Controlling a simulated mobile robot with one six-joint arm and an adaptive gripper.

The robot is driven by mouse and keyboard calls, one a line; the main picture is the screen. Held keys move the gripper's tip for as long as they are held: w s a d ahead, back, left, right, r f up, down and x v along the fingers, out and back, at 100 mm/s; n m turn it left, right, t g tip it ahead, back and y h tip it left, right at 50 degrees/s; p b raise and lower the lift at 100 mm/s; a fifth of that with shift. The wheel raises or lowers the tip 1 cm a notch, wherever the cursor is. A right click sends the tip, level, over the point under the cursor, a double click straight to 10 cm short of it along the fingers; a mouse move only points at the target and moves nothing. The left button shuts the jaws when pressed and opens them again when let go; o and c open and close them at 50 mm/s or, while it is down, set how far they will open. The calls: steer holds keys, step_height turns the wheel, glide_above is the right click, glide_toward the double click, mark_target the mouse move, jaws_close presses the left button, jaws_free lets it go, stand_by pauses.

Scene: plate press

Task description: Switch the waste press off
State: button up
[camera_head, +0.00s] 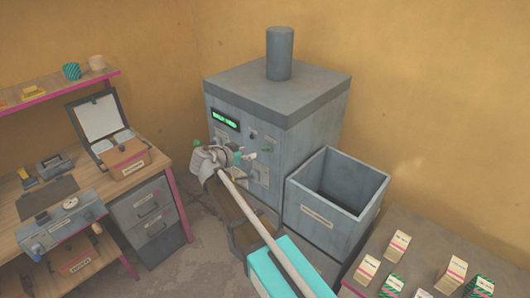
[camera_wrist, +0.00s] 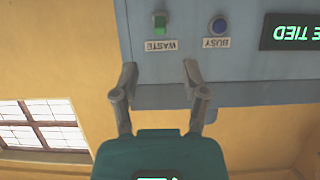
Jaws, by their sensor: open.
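The press (camera_head: 275,130) is a big grey metal cabinet with a pipe on top and a green-lit display (camera_head: 225,119). A round blue lamp or button (camera_wrist: 218,27) sits by a label reading BUSY. Part of the display (camera_wrist: 290,31) reads "E TIED". My gripper (camera_wrist: 160,75) is open and empty, its fingers pointing at the panel below the WASTE label. In the head view my arm covers part of the press front.
An open grey bin (camera_head: 305,208) stands right of the press. A table (camera_head: 400,225) with several small cartons is at the lower right. A wooden workbench (camera_head: 95,200) with a case, tools and drawers is at the left, under a shelf (camera_head: 45,98).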

mark_target(263, 149)
steer(key=b+x, duration=0.3)
steer(key=x, duration=0.6)
steer(key=shift+w+d+f, duration=0.2)
steer(key=shift+w+f, duration=0.05)
